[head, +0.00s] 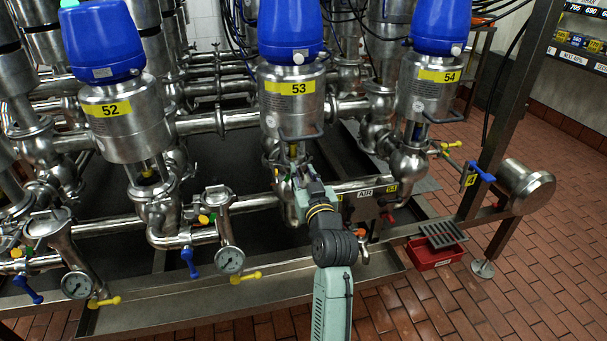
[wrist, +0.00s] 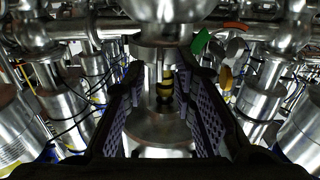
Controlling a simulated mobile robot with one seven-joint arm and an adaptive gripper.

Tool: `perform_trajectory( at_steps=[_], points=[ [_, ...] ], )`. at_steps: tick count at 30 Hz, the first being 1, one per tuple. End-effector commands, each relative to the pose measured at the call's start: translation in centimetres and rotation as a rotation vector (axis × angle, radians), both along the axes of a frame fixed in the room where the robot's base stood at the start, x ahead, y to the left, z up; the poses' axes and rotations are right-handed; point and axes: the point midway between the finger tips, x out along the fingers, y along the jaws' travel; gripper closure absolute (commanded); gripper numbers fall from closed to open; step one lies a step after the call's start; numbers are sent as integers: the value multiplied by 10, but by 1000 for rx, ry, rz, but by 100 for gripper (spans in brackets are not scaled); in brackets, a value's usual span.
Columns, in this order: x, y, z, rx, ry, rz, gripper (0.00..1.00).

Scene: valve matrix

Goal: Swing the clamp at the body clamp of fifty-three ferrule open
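The fifty-three ferrule valve is the steel cylinder with the yellow 53 label (head: 291,88) and blue cap, at the middle of the head view. My gripper (head: 298,172) reaches up to the pipework just below it. In the wrist view my gripper (wrist: 160,92) is open, with a dark finger with a purple pad on each side. A steel stem with a yellow and black band (wrist: 164,88) shows in the gap between the fingers. A steel flanged collar (wrist: 163,50) is above it. I cannot make out the clamp's handle or whether the clamp is shut. No contact is clear.
Valve 52 (head: 111,112) stands to the left and valve 54 (head: 437,80) to the right. Pipes cross just below them. Green (wrist: 201,41) and orange (wrist: 226,78) parts sit close to the right finger. A red box (head: 433,253) is at lower right. Floor is free at far right.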

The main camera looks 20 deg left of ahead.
Motion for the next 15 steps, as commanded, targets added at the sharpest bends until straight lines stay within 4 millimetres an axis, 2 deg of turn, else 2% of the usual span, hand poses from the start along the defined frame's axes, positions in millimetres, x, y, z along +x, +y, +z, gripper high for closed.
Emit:
perform_trajectory(
  at_steps=[11,15],
  points=[
    [0,0,0,0,0,0,100],
    [0,0,0,0,0,0,100]
  ],
)
